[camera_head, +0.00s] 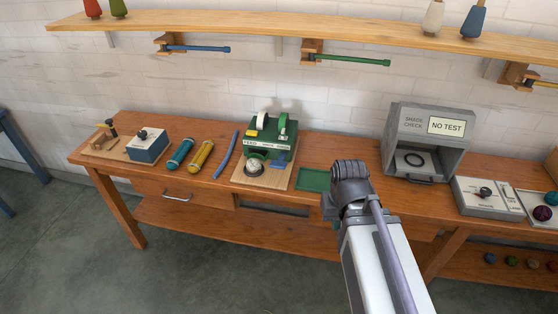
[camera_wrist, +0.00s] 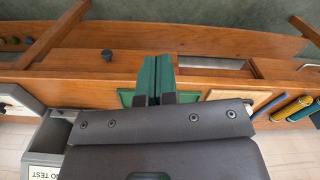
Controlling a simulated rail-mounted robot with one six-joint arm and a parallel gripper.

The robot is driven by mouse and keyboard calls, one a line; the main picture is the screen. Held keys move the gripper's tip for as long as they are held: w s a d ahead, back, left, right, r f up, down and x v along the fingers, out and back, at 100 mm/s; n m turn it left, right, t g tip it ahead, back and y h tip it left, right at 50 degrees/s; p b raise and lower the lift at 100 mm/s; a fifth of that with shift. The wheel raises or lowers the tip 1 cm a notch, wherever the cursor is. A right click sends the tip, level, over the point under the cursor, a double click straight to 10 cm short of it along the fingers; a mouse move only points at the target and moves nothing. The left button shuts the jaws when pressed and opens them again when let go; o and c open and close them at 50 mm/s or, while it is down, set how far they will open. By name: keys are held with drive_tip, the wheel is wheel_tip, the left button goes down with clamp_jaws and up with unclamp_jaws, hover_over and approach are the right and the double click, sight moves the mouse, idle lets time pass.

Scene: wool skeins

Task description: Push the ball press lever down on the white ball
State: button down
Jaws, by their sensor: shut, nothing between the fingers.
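A green machine (camera_head: 270,130) with a pale wheel and a green upright part stands on a light wooden board (camera_head: 268,185) at mid-table. A pale, round-topped piece (camera_head: 254,166) sits in a dark ring at its front; I cannot tell if it is the white ball. A blue piece (camera_head: 279,162) lies beside it. Which part is the press lever is unclear. My gripper (camera_wrist: 155,62) has green fingers, shut together and empty, over the table's front edge near the green pad (camera_head: 314,180). In the head view my arm mostly hides it, right of the machine.
Left of the machine lie a blue rod (camera_head: 226,154), a yellow cylinder (camera_head: 201,156), a teal cylinder (camera_head: 180,154) and a blue box (camera_head: 147,145). Right stands a grey shade-check box (camera_head: 432,140), then a grey switch box (camera_head: 485,196). A wall shelf (camera_head: 350,37) runs above.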

idle(0.6)
wheel_tip(320, 180, up, 4)
drive_tip(key=m+t+y+p, duration=0.1)
drive_tip(key=m+t+y, duration=0.3)
drive_tip(key=m+t, duration=0.15)
hover_over(283, 158)
drive_tip(key=w, duration=0.3)
drive_tip(key=shift+w+d, duration=0.15)
drive_tip(key=shift+d, duration=0.15)
drive_tip(key=shift+f, duration=0.1)
drive_tip(key=s+f+b, duration=0.1)
drive_tip(key=f+b, duration=0.4)
drive_tip(key=s+f+b, duration=0.1)
drive_tip(key=f+b, duration=0.2)
drive_tip(key=shift+s+a+f, duration=0.2)
drive_tip(key=shift+s+a, duration=0.1)
drive_tip(key=shift+a, duration=0.05)
drive_tip(key=shift+s+f+b, duration=0.15)
drive_tip(key=shift+f+b, duration=0.25)
drive_tip(key=shift+b, duration=0.15)
